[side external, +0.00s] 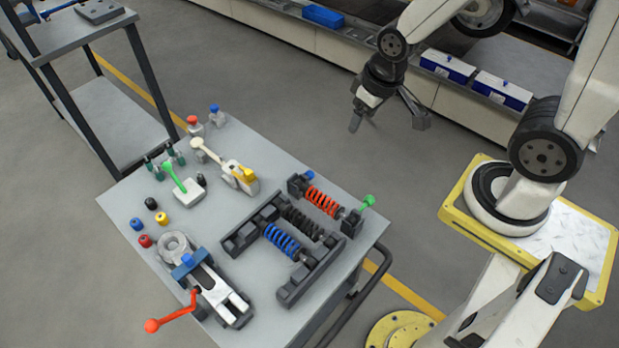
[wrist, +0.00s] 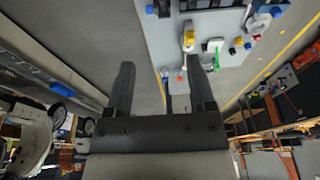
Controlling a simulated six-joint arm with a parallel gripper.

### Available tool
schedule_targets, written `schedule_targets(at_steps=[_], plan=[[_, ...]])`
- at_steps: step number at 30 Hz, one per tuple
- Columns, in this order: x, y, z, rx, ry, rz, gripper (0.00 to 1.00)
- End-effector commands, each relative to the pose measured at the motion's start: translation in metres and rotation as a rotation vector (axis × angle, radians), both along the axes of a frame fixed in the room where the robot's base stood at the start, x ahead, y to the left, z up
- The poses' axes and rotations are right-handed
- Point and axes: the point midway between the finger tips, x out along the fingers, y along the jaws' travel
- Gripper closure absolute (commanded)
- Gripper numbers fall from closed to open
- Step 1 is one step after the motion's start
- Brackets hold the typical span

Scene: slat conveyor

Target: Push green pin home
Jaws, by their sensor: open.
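A green-headed pin (side external: 368,202) sticks out at the right end of the spring fixture (side external: 298,290), beside the red spring (side external: 322,201). Its green head stands clear of the dark block next to it; how deep its shaft sits cannot be told. My gripper (side external: 388,121) is open and empty, raised beyond the far right side of the table and well apart from the pin. In the wrist view its two fingers (wrist: 161,82) are spread with nothing between them. I cannot make out the green pin in the wrist view.
The grey table (side external: 130,200) also bears a green-handled clamp (side external: 180,185), a yellow-and-white clamp (side external: 235,172), a vise with a red handle (side external: 215,295), and small coloured knobs. A conveyor (side external: 350,50) with blue bins (side external: 447,67) runs behind. Open floor separates my gripper from the table.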

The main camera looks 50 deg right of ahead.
Motion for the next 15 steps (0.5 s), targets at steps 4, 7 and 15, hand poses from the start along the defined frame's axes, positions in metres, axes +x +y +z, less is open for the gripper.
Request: schedule_targets(at_steps=[4, 7, 15], plan=[[0.0001, 0.0000, 0.0000, 0.000, 0.000, 0.000, 0.29], [0.0001, 0.0000, 0.0000, 0.000, 0.000, 0.000, 0.29], [0.0031, -0.0021, -0.0042, -0.009, 0.005, 0.029, 0.29]])
